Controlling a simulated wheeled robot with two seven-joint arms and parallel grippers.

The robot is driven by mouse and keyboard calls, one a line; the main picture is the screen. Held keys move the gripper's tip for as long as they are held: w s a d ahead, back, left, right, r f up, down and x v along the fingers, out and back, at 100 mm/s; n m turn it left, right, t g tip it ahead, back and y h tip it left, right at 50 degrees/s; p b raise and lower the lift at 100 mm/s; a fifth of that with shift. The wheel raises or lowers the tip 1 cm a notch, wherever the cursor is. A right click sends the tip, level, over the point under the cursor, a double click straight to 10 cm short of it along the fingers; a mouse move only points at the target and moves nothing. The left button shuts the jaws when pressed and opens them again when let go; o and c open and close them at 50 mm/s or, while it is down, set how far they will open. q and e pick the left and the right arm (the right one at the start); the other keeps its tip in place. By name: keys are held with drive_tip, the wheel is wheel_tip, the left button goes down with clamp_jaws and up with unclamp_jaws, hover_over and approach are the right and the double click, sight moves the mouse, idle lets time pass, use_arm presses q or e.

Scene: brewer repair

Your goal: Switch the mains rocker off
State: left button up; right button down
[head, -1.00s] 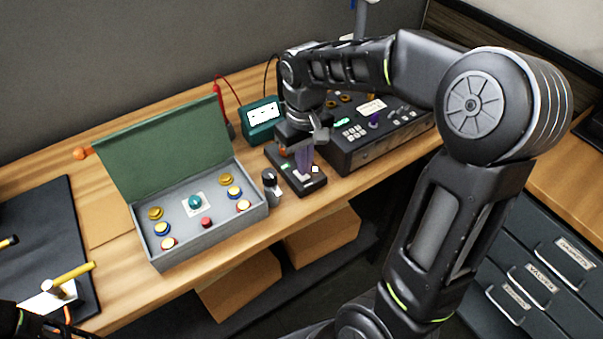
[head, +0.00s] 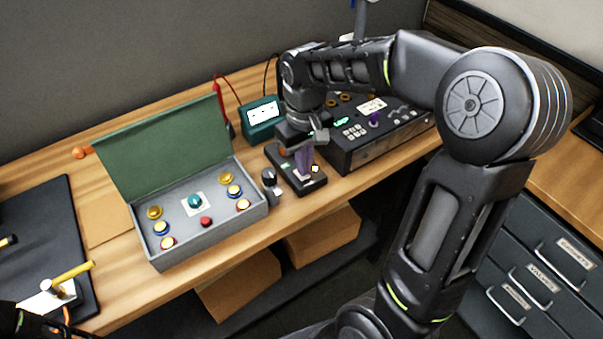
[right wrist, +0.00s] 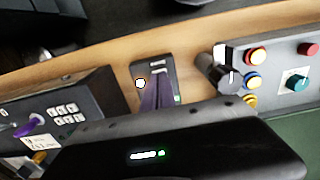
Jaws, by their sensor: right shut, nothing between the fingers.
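A small black switch box (head: 315,183) lies on the bench in front of the dark control unit, with a lit white lamp (head: 315,168) and a green label on top. The right wrist view also shows the box (right wrist: 143,70) and its bright lamp (right wrist: 140,83). My right gripper (head: 304,172) points down with its purple fingers shut and empty. Its fingertips (right wrist: 157,82) are over the middle of the box top and cover part of it. I cannot make out the rocker or tell whether the tips touch it. Part of my left arm (head: 35,322) shows at the lower left corner; its jaws are unclear.
A dark control unit (head: 352,158) with a keypad stands right of the box. A black knob (head: 269,180) and an open grey button case (head: 215,235) with a green lid stand left. A teal meter (head: 262,118) is behind. The bench's front edge is close.

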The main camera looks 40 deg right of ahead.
drive_tip(key=shift+f+b, duration=0.45)
drive_tip(key=shift+f, duration=0.2)
drive_tip(key=shift+r, duration=0.1)
wheel_tip(320, 180, up, 7)
drive_tip(key=p, duration=0.5)
drive_tip(key=shift+p, duration=0.3)
idle(0.6)
